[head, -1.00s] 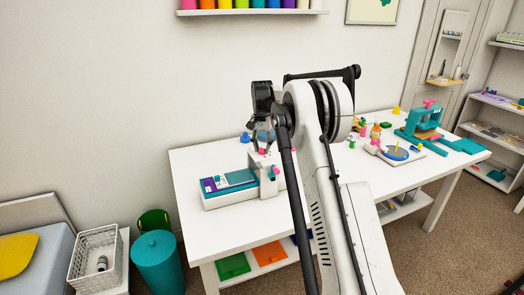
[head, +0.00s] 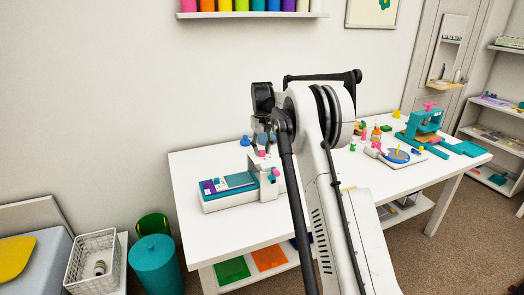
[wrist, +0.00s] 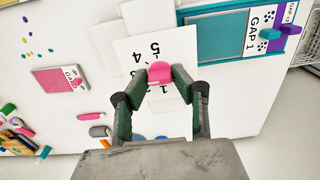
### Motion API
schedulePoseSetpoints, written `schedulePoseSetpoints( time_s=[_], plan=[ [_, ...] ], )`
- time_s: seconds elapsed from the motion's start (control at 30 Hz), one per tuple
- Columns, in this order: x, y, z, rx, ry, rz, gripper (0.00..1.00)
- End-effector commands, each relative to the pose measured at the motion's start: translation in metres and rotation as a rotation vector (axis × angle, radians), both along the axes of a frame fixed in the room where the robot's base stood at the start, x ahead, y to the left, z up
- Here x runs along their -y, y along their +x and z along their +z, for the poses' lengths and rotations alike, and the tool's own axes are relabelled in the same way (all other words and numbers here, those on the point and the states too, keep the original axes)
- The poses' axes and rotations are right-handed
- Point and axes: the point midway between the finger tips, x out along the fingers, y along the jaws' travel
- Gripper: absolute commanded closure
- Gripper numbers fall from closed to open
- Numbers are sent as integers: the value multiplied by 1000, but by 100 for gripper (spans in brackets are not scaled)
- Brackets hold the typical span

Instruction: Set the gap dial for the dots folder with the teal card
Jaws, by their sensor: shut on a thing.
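My gripper (wrist: 160,78) is shut on a pink knob (wrist: 159,71) in the wrist view. The knob sits over a white plate (wrist: 178,48) printed with numbers; 5 and 4 show clearly, and lower digits are partly hidden by the fingers. I cannot tell which number the knob points to. The white and teal folder machine (head: 212,205) stands on the table's left end in the head view, with the gripper at its back right. A teal-framed card (wrist: 219,38) marked "GAP 1" with dark dots lies at the wrist view's upper right, beside a purple tab (wrist: 291,29).
A pink card (wrist: 60,80) and several small coloured pieces (wrist: 20,135) lie on the white table (head: 190,165). A blue round dial device (head: 397,156) and a teal press (head: 424,127) stand farther right. A teal bin (head: 155,265) stands on the floor left.

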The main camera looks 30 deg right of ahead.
Motion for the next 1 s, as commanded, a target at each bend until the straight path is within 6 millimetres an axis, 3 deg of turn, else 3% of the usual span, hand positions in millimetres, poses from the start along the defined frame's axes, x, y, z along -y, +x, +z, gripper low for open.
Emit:
schedulePoseSetpoints(
  time_s=[0.5, 0.53, 0.63, 1.0],
  plan=[
    [0, 0, 1, 1, 0, 19, 100],
    [0, 0, 1, 1, 0, 19, 73],
    [0, 0, 1, 1, 0, 19, 60],
    [0, 0, 5, 0, 0, 19, 57]
  ],
)
